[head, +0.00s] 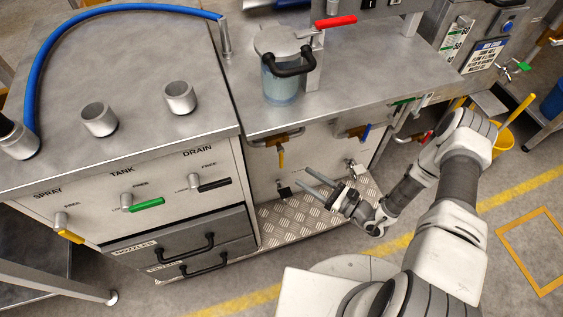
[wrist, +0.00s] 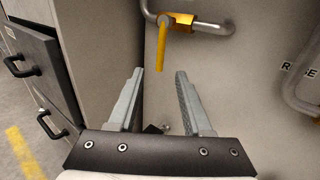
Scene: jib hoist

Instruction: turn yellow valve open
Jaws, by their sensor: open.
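A valve with a yellow lever (head: 281,157) sits on a pipe on the recessed panel under the bench. In the wrist view its yellow lever (wrist: 161,50) hangs straight down from an orange-yellow body on a grey pipe. My gripper (head: 301,176) is open and empty, low in front of this panel. In the wrist view my gripper's fingers (wrist: 159,72) point toward the panel, with the lever beyond and above the gap between them. No contact with the lever shows. Another yellow handle (head: 70,236) is under the SPRAY label on the left cabinet, tilted down to the right.
The left cabinet has a green handle (head: 149,204), a black handle (head: 214,184) and drawers with black pulls (head: 186,249). In the wrist view the cabinet side stands close left of my fingers, and a bent pipe (wrist: 288,85) is at right. A tread plate (head: 290,228) lies below.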

